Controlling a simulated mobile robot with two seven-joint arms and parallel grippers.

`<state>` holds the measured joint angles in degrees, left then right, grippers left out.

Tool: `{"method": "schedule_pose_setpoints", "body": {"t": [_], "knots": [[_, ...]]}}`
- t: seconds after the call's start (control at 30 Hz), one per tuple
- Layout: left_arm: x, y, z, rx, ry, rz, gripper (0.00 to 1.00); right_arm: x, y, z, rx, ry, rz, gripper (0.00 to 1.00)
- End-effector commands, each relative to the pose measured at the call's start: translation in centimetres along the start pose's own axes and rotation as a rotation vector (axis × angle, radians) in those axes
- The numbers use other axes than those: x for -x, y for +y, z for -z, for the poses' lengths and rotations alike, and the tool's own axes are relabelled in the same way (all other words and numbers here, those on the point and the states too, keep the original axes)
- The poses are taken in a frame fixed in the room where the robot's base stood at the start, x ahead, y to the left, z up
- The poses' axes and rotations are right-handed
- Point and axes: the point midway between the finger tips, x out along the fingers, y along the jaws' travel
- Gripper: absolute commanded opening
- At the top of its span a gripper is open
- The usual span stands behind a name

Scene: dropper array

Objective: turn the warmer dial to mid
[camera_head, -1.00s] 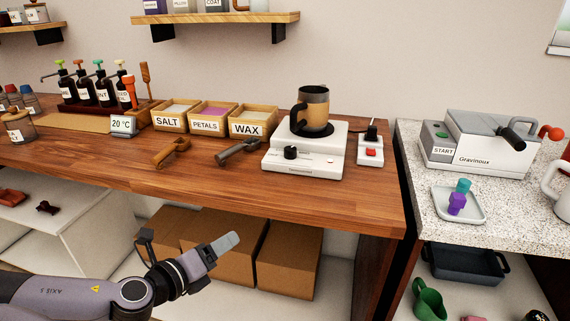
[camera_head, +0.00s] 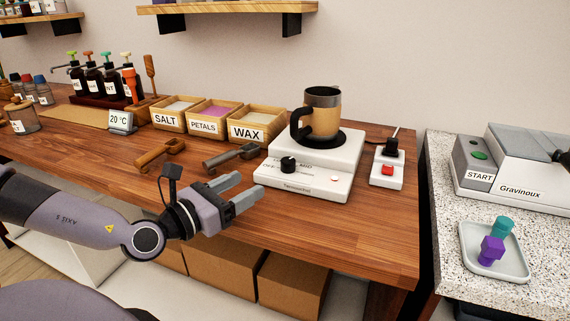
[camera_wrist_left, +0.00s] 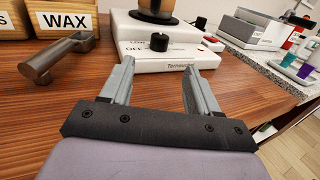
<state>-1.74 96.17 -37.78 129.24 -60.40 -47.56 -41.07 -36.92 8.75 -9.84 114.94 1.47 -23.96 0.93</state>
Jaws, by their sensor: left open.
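The white warmer (camera_head: 325,180) stands on the wooden table, and it also shows in the left wrist view (camera_wrist_left: 151,63). Its black dial (camera_head: 288,165) is on the front left of its sloped face; in the left wrist view the dial (camera_wrist_left: 159,42) stands beyond my fingers, between them. A cork-banded mug (camera_head: 323,112) with a black handle sits on the warmer's plate. My left gripper (camera_head: 243,190) is open and empty, in front of and to the left of the warmer, apart from the dial. It also shows in the left wrist view (camera_wrist_left: 157,80). My right gripper is not visible.
Wooden boxes marked salt (camera_head: 170,118), petals (camera_head: 208,125) and wax (camera_head: 252,136) stand left of the warmer. A grey scoop (camera_head: 225,158) and a brown scoop (camera_head: 158,153) lie before them. A power switch (camera_head: 387,170) is right of the warmer. The table front is clear.

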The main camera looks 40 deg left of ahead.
Motion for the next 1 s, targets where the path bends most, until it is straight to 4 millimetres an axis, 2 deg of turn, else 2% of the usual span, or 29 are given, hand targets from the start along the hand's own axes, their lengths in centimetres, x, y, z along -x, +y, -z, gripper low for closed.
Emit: {"method": "schedule_pose_setpoints", "body": {"t": [0.2, 0.67, 1.0], "knots": [[-2.3, 0.0, -0.1, 0.008, -0.006, -0.001, 0.61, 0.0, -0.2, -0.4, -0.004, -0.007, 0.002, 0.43], [-7.1, 0.1, -0.3, 0.007, -0.005, -0.003, 0.61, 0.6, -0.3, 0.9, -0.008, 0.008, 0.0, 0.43], [-10.5, 0.1, -0.1, 0.004, -0.002, -0.002, 0.61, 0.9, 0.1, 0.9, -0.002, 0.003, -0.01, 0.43]]}}
